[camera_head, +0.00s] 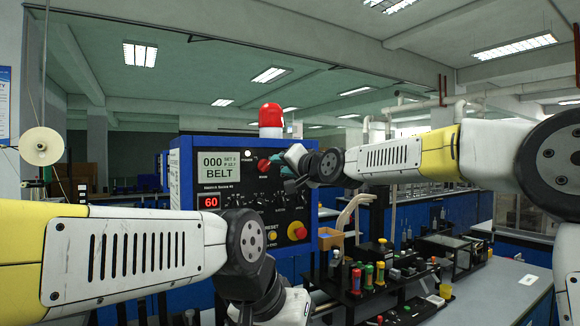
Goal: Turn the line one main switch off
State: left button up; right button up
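The blue control box (186,180) has a display reading "000" and "BELT" and a red "60" readout. A red rotary knob (264,165), which looks like the main switch, is on its upper face right of the display. My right gripper (284,172) reaches in from the right, its fingers just right of the knob. The fingers are small and dark against the panel, so I cannot tell whether they touch the knob or how far they are open. My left arm crosses the lower left in front of the box; its gripper is out of sight.
A red beacon (271,118) stands on top of the box. A yellow button (272,236) and a red button on yellow (297,231) are lower on the panel. A black rack with colored spools (368,276) stands on the bench to the right. A pale reel (41,146) hangs at left.

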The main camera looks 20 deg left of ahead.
aim_at(268, 165)
jog(key=x, duration=0.7)
jog(key=shift+a, duration=0.2)
jog(key=shift+f, duration=0.1)
grip_shut()
